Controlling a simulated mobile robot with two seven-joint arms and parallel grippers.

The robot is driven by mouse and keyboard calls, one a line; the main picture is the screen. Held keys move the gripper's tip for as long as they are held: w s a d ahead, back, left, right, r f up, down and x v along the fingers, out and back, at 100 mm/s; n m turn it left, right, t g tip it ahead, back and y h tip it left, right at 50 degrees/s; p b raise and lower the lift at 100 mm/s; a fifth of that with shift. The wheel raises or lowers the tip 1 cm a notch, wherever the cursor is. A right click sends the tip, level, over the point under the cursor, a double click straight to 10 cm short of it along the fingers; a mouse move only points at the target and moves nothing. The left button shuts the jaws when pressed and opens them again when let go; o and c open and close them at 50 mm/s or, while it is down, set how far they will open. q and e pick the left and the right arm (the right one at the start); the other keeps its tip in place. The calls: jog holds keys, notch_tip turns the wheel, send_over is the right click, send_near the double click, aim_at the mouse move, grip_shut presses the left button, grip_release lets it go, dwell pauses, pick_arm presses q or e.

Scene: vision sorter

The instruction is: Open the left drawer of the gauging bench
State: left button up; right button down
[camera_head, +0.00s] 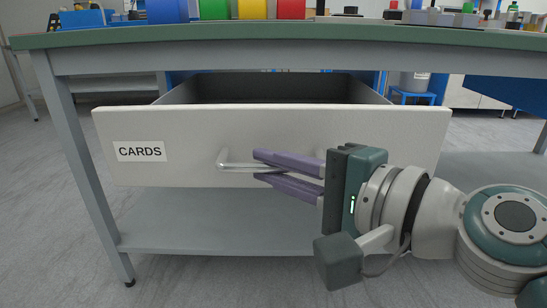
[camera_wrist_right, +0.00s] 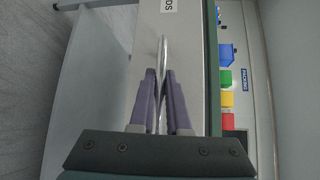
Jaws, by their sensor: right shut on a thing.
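The drawer (camera_head: 400,130) has a pale front with a label reading CARDS and stands pulled out from under the green bench top (camera_head: 300,33). Its dark interior shows above the front panel. The drawer's metal bar handle (camera_head: 238,165) runs across the middle of the front. My right gripper (camera_head: 262,164), with purple fingers, is shut on the handle from the right. In the right wrist view the handle (camera_wrist_right: 163,55) runs between the two fingers (camera_wrist_right: 161,75). My left gripper is not in view.
Blue, green, yellow and red bins (camera_head: 252,9) stand on the bench top. A grey bench leg (camera_head: 85,180) is at the left, and a lower shelf (camera_head: 200,235) lies below the drawer. The floor in front is clear.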

jog(key=c, duration=0.9)
grip_release()
jog(key=shift+d, duration=0.1)
jog(key=shift+s+d+r, duration=0.1)
jog(key=shift+s+d, duration=0.15)
jog(key=p+v, duration=0.2)
jog(key=v, duration=0.7)
